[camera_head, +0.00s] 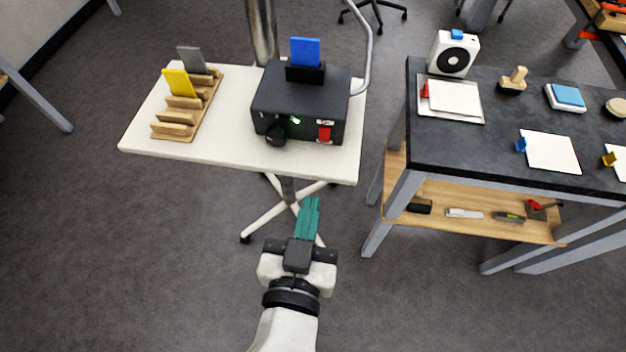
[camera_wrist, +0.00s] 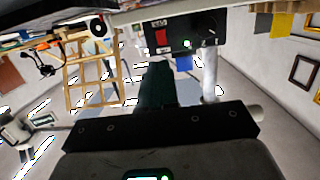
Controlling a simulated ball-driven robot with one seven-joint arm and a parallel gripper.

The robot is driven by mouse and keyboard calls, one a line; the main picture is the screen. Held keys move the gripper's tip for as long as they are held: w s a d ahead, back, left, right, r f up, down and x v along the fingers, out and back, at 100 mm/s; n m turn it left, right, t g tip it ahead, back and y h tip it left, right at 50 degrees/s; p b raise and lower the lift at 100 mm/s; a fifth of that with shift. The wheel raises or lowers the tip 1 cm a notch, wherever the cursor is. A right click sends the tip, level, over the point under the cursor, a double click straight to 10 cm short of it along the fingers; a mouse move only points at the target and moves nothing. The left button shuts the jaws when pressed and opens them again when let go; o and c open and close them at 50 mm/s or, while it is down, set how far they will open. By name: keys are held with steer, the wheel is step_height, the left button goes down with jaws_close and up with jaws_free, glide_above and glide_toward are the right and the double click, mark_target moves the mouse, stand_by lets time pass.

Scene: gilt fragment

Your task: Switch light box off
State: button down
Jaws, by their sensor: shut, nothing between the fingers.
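The light box (camera_head: 300,100) is a black box on a small white table, with a blue plate (camera_head: 305,51) upright in its top. Its front carries a red switch (camera_head: 324,132), a lit green light (camera_head: 295,120) and a black knob (camera_head: 276,137). The box also shows upside down in the wrist view (camera_wrist: 205,25), with the red switch (camera_wrist: 162,38) and lit green light (camera_wrist: 187,43). My gripper (camera_head: 311,202) has teal fingers, shut and empty. It is in front of the table's near edge, apart from the box. In the wrist view the fingers (camera_wrist: 157,85) hide part of the scene.
A wooden rack (camera_head: 178,118) with a yellow plate (camera_head: 179,83) and a grey plate (camera_head: 192,60) stands left of the box. A grey pole and curved tube rise behind it. A dark workbench (camera_head: 490,125) with several items is on the right. Floor around my arm is clear.

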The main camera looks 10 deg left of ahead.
mark_target(327, 140)
steer(key=w+p, duration=0.1)
steer(key=w, duration=0.3)
steer(key=w+f+p, duration=0.1)
steer(key=w, duration=0.3)
steer(key=w+f+p, duration=0.1)
steer(key=w, duration=0.3)
steer(key=shift+w+d, duration=0.3)
steer(key=shift+w, duration=0.1)
steer(key=b, duration=0.1)
steer(key=f+b, duration=0.1)
steer(key=b, duration=0.1)
steer(key=shift+w+t, duration=0.2)
steer(key=shift+t, duration=0.1)
steer(key=shift+w+b, duration=0.1)
steer(key=shift+b, duration=1.15)
steer(key=t+b, duration=0.1)
steer(key=b, duration=0.3)
steer(key=t+b, duration=0.1)
steer(key=b, duration=0.4)
steer(key=shift+w+d+f, duration=0.1)
steer(key=shift+w+f, duration=0.1)
steer(key=shift+w, duration=0.05)
steer(key=shift+r, duration=0.4)
steer(key=shift+f, duration=0.15)
